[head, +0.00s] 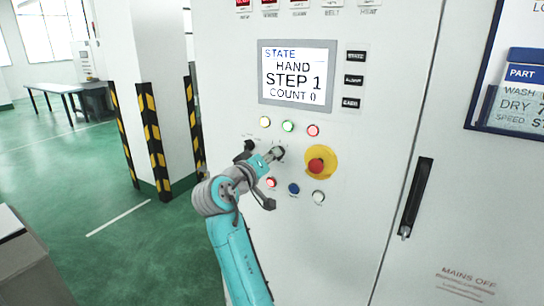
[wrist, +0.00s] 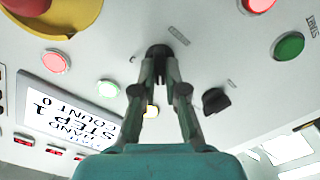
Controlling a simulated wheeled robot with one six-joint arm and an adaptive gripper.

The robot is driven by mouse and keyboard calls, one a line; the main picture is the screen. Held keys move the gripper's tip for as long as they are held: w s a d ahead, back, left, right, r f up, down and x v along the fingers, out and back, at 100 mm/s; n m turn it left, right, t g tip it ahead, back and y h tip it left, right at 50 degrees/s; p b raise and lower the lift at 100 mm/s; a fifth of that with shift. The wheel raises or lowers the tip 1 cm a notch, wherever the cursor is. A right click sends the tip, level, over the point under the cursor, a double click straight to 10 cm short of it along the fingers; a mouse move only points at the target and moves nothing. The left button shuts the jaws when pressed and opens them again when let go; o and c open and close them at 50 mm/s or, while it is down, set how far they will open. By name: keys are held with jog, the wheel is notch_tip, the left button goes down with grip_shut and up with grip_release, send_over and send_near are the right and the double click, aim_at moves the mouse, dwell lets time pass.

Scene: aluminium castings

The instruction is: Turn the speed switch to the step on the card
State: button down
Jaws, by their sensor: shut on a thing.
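My gripper (head: 274,156) reaches the front of the white control cabinet. In the wrist view its two fingers (wrist: 158,62) are shut on a dark round knob (wrist: 158,50), apparently the speed switch; its small label is unreadable and the fingers hide part of it. The display (head: 296,76) reads STATE, HAND, STEP 1, COUNT 0. The card (head: 516,112) at the right edge shows PART, WASH, DRY and SPEED lines, but the frame cuts off the speed value.
Another black knob (wrist: 216,101) sits beside the held one. A red emergency button (head: 316,166) on a yellow disc is close on the right. Several coloured buttons and lamps surround the gripper. A black door handle (head: 416,196) stands farther right.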

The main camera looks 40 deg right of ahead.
jog(key=shift+n, duration=0.4)
jog(key=c, duration=1.2)
grip_release()
jog(key=v, duration=1.2)
